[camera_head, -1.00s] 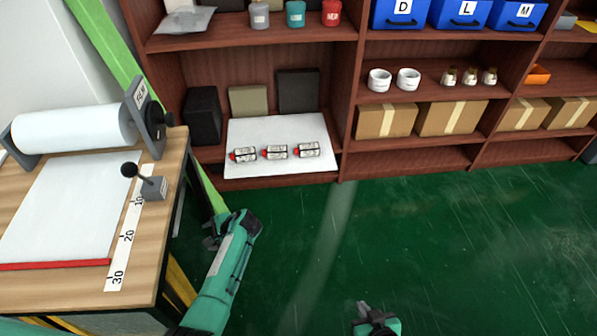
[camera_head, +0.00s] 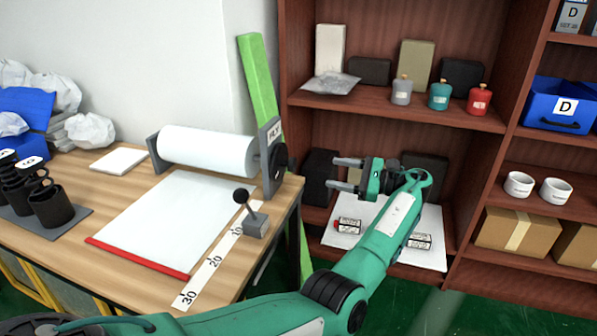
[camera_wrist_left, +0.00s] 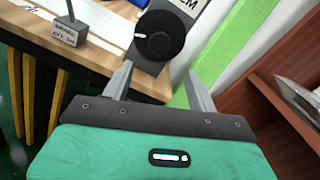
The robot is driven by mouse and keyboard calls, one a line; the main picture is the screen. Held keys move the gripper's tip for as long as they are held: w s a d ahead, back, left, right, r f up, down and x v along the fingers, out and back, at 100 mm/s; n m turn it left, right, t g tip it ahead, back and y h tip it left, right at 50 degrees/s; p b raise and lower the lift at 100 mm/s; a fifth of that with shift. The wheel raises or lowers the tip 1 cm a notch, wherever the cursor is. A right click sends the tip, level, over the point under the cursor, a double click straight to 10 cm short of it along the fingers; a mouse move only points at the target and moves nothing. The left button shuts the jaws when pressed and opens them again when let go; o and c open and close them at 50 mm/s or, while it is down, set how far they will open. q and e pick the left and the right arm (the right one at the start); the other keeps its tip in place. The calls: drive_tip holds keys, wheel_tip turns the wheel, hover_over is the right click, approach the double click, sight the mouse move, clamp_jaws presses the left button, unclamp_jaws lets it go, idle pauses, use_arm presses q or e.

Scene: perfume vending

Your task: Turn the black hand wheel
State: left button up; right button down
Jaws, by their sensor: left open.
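The black hand wheel (camera_head: 279,161) is on the right end of the film roll stand, at the table's right edge. In the left wrist view the round black wheel (camera_wrist_left: 160,36) shows face-on beyond the fingers, with a small raised knob on it. My left gripper (camera_head: 347,174) is open and empty, to the right of the wheel in the head view, with its fingers pointing left toward it. In the left wrist view the two fingers (camera_wrist_left: 158,80) are spread apart, with the wheel ahead between and above their tips, apart from them. My right gripper is not in view.
The white film roll (camera_head: 205,150) lies across the wooden table (camera_head: 130,250). A lever with a black ball (camera_head: 256,222) stands near the table edge. A green post (camera_head: 262,85) rises behind the wheel. The brown shelf (camera_head: 400,105) is close behind my left gripper.

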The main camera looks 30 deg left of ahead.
sight(296, 166)
use_arm(q)
drive_tip(key=b+x, duration=0.1)
drive_tip(key=x, duration=1.1)
drive_tip(key=shift+a, duration=0.1)
drive_tip(key=shift+s+a, duration=0.1)
drive_tip(key=shift+a, duration=0.45)
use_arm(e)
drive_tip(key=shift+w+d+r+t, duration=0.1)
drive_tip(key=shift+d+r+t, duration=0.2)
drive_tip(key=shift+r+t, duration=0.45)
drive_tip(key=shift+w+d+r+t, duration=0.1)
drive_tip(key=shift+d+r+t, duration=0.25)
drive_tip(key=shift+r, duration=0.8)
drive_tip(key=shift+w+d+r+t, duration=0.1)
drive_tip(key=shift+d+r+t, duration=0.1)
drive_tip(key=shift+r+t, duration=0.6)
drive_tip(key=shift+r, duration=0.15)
use_arm(q)
drive_tip(key=c, duration=1)
